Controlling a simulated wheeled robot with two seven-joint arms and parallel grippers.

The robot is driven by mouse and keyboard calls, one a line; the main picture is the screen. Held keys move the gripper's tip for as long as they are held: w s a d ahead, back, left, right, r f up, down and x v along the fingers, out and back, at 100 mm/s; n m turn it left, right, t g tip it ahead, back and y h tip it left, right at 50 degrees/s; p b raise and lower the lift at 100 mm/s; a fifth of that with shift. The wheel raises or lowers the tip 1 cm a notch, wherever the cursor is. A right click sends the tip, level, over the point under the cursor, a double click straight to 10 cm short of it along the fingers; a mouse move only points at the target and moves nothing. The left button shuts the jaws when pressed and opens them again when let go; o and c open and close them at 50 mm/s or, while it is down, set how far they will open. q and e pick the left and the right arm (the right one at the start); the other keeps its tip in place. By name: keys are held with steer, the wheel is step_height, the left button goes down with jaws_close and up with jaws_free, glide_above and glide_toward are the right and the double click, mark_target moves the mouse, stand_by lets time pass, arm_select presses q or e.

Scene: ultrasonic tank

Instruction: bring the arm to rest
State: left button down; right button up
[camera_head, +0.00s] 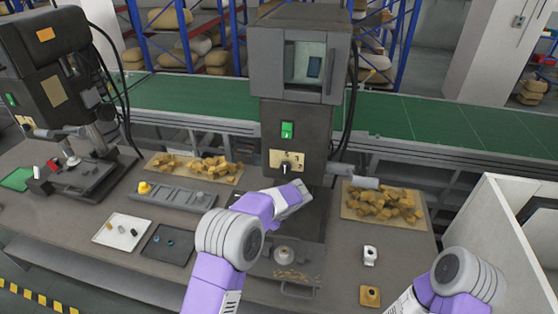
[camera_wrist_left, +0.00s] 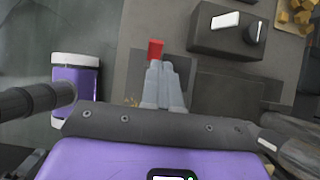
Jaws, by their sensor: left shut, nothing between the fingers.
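My left arm (camera_head: 228,238) reaches in from the bottom of the head view. Its hand lies in front of the middle machine (camera_head: 297,130), over the worktop, and its fingers are not clear there. In the left wrist view my left gripper (camera_wrist_left: 162,78) is shut, fingers together and empty. A small red block (camera_wrist_left: 155,48) shows just beyond the fingertips; I cannot tell whether they touch it. My right arm (camera_head: 462,275) shows only in part at the bottom right, and its gripper is out of view.
A tray of brown pieces (camera_head: 345,204) lies right of the middle machine. A white tray (camera_head: 108,241), a dark tray (camera_head: 150,256) and a grey rack (camera_head: 172,200) lie to the left. A metal part (camera_head: 370,255) and a yellow block (camera_head: 370,296) stand right. A white partition (camera_head: 478,215) borders the right side.

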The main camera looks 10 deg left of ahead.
arm_select(q)
steer(key=s+d+f+n+g+h, duration=0.1)
steer(key=s+d+f+n+h, duration=0.15)
steer(key=s+f, duration=0.45)
steer(key=s+d+f+n+g+h, duration=0.15)
steer(key=s+f+n+h, duration=0.35)
steer(key=f, duration=0.5)
steer(key=s+d+f+n+t+h, duration=0.1)
steer(key=s+f+n+h, duration=0.1)
steer(key=s+n, duration=0.6)
steer(key=s+d+f+n+t+h, duration=0.15)
steer(key=s+n, duration=0.35)
steer(key=s, duration=0.5)
step_height(320, 180, down, 16)
steer(key=b, duration=1.6)
steer(key=shift+w+n, duration=0.15)
steer(key=shift+n, duration=0.2)
steer(key=shift+d, duration=0.1)
